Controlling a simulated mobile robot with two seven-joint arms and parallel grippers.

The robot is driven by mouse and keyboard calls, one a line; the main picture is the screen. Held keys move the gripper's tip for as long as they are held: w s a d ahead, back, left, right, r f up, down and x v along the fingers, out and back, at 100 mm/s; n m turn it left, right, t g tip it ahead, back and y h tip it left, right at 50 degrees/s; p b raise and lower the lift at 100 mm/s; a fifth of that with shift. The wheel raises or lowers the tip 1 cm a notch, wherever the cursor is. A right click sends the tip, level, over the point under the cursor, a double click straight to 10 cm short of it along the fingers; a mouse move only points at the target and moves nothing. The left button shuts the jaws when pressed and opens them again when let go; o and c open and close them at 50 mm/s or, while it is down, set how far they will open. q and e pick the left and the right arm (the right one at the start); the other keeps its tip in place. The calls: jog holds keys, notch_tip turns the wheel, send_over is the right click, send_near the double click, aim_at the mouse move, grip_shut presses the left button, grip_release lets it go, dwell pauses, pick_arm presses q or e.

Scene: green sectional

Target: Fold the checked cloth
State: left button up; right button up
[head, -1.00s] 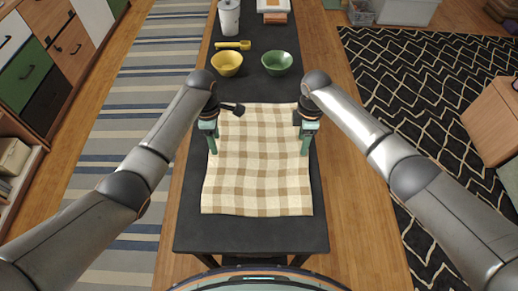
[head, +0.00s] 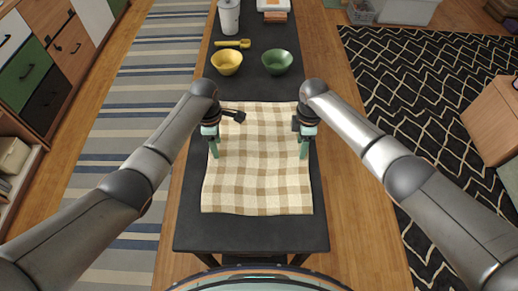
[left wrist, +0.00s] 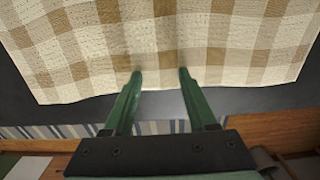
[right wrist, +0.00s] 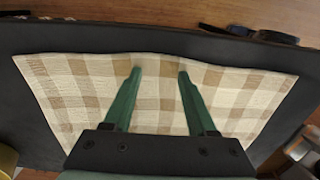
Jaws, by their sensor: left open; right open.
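The checked cloth (head: 257,175) in cream and tan lies spread out on the dark table, slightly wavy at its edges. It also shows in the left wrist view (left wrist: 160,50) and the right wrist view (right wrist: 155,95). My left gripper (head: 214,152) is at the cloth's left edge, in its upper half. In the left wrist view its green fingers (left wrist: 160,72) are apart with nothing held between them. My right gripper (head: 304,153) is at the cloth's right edge, about level with the left one. In the right wrist view its fingers (right wrist: 160,72) are apart and empty.
The dark table (head: 245,235) has a bare strip in front of the cloth. Behind the cloth stand a yellow bowl (head: 227,63), a green bowl (head: 277,63), a yellow scoop (head: 233,44) and a white canister (head: 229,17).

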pick_arm(q)
jog(key=shift+c, duration=0.2)
pick_arm(e)
jog(key=shift+c, duration=0.2)
pick_arm(q)
jog(key=shift+s+f, duration=0.1)
grip_shut()
pick_arm(e)
jog(key=shift+s+f, duration=0.1)
jog(key=shift+f, duration=0.05)
grip_shut()
dwell(0.4)
